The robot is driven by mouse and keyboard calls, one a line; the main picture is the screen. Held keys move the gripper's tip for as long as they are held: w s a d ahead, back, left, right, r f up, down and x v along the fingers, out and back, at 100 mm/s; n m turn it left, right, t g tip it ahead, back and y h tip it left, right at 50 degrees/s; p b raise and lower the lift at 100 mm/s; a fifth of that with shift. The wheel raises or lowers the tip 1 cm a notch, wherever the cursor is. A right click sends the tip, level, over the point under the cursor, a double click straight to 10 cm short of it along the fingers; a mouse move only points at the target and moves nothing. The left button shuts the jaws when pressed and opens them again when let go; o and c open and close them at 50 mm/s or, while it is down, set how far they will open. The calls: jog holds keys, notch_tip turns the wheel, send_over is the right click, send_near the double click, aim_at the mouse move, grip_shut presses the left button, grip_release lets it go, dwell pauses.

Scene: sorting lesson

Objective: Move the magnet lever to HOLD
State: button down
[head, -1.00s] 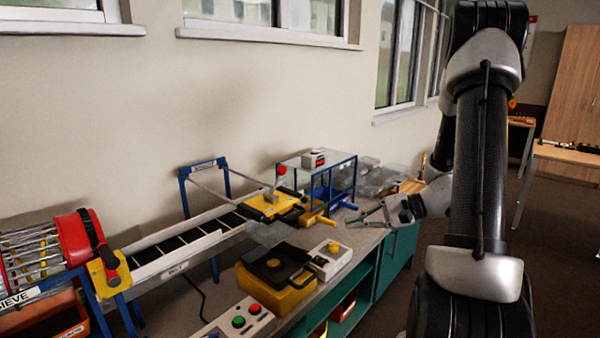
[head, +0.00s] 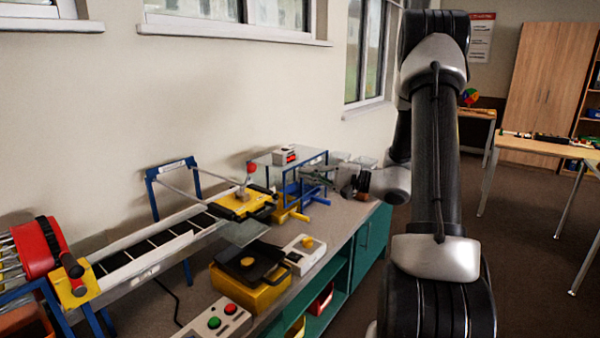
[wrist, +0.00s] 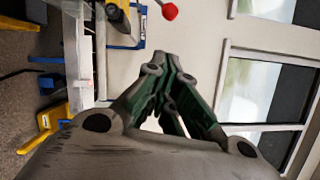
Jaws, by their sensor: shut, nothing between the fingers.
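The magnet lever is a short stem with a red knob (head: 251,167), standing roughly upright on the yellow magnet unit (head: 243,207) above the conveyor. The red knob also shows at the top edge of the wrist view (wrist: 170,11), beyond my fingers and a little right of them. My gripper (head: 308,172) is right of the lever in the head view, by the blue-framed stand, its fingers pointing left. In the wrist view my gripper (wrist: 163,62) has its fingers together, empty and apart from the knob. No HOLD marking is legible.
The blue-framed stand (head: 286,172) carries a small box with a red display (head: 285,155). The conveyor (head: 150,248) runs left to a red drum (head: 38,250). A black tray on a yellow box (head: 250,290) and button boxes stand in front. The wall with windows is behind.

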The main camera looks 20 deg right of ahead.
jog(key=w+a+r, duration=0.1)
jog(key=w+a, duration=0.3)
jog(key=a, duration=0.6)
jog(key=shift+w, duration=0.35)
jog(key=shift+r, duration=0.1)
jog(key=shift+r, duration=0.1)
jog(key=shift+s+a+r+n, duration=0.1)
jog(key=shift+r+n, duration=0.1)
jog(key=shift+n, duration=0.2)
